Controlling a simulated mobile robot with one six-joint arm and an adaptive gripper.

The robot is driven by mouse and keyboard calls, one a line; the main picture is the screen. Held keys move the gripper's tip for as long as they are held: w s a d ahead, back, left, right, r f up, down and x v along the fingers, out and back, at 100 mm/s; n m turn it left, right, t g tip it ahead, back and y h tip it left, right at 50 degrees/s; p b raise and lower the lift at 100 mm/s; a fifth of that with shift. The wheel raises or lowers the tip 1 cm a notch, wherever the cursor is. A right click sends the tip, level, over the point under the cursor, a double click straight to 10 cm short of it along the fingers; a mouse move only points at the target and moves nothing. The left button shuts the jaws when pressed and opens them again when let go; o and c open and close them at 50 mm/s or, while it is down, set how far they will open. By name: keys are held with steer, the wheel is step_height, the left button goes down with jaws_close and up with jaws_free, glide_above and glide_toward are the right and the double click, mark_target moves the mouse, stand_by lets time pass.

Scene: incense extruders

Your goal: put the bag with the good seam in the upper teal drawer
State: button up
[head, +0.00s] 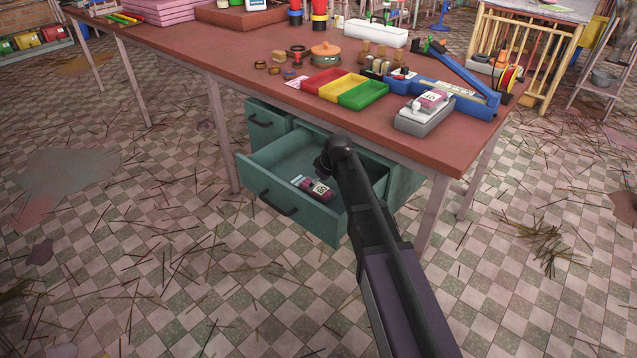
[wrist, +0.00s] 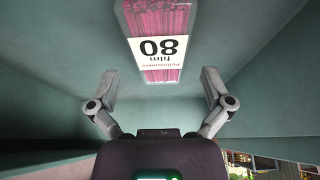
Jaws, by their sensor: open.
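A clear bag of pink sticks with a white label reading 80 (head: 318,188) lies on the floor of an open teal drawer (head: 285,160). In the wrist view the same bag (wrist: 160,45) lies ahead, roughly centred between the fingertips. My gripper (wrist: 160,78) is open and empty over the drawer; its fingers are largely hidden by my arm in the head view. A second bag (head: 432,99), with a label seeming to read 40, rests on a grey device (head: 424,118) on the table. The bags' seams are too small to judge.
The red-brown table (head: 215,62) stands over the teal drawers; another teal drawer front (head: 266,122) is shut at the left. Red, yellow and green trays (head: 342,88) and a blue sealer (head: 450,92) stand on the table. The table edge is close to my arm.

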steer(key=p+v, duration=0.9)
steer(key=v, duration=0.1)
steer(key=shift+r, duration=0.2)
steer(key=shift+s, duration=0.15)
stand_by(0.7)
steer(key=s+d+f+m+g+h, duration=0.1)
steer(key=s+d+m+g+h, duration=0.1)
steer(key=s+d+m, duration=0.8)
steer(key=s+d+h, duration=0.1)
steer(key=s+d, duration=0.7)
steer(key=s, duration=0.4)
steer(key=shift+d+f+g+h, duration=0.2)
steer(key=shift+g+h, duration=0.1)
steer(key=shift+g, duration=0.1)
